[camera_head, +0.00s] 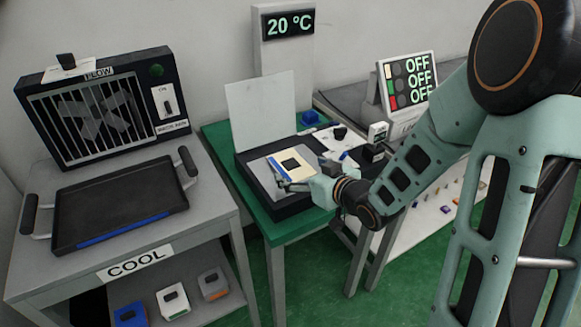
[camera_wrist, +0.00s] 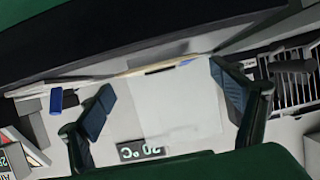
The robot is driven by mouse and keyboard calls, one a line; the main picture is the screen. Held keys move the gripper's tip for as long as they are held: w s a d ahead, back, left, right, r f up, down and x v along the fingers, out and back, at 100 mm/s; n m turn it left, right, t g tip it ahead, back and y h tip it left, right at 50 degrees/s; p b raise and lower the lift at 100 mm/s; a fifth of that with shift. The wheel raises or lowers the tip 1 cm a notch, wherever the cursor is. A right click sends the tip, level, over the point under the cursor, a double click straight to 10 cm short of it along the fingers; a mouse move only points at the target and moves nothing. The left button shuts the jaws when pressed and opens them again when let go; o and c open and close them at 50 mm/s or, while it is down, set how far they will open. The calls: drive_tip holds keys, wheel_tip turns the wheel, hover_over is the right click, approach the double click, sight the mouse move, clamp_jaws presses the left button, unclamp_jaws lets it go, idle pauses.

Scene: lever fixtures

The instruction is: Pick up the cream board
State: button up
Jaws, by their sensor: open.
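The cream board (camera_head: 301,174), a thin pale plate with a small black block on it, lies on the grey bed of a black open-lidded unit (camera_head: 275,211) on the green table. In the wrist view the board (camera_wrist: 128,73) seems to show nearly edge-on as a thin cream strip. My gripper (camera_head: 281,179) is at the board's near left side in the head view, its fingers close to it. In the wrist view my gripper (camera_wrist: 160,82) has its fingers wide apart with nothing clamped between them. Whether a finger touches the board, I cannot tell.
The raised white lid (camera_head: 262,107) stands behind the board. A black tray (camera_head: 120,205) lies on the grey table at left, before a blower (camera_head: 103,105). Small items, including a blue one (camera_head: 310,117), sit behind the unit. A 20 °C display (camera_head: 288,23) stands at the back.

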sight(292, 164)
drive_tip(key=x, duration=0.4)
drive_tip(key=shift+w+a+r, duration=0.1)
drive_tip(key=shift+w+a, duration=0.2)
drive_tip(key=shift+a, duration=0.05)
drive_tip(key=c, duration=1.4)
drive_tip(key=shift+r, duration=0.2)
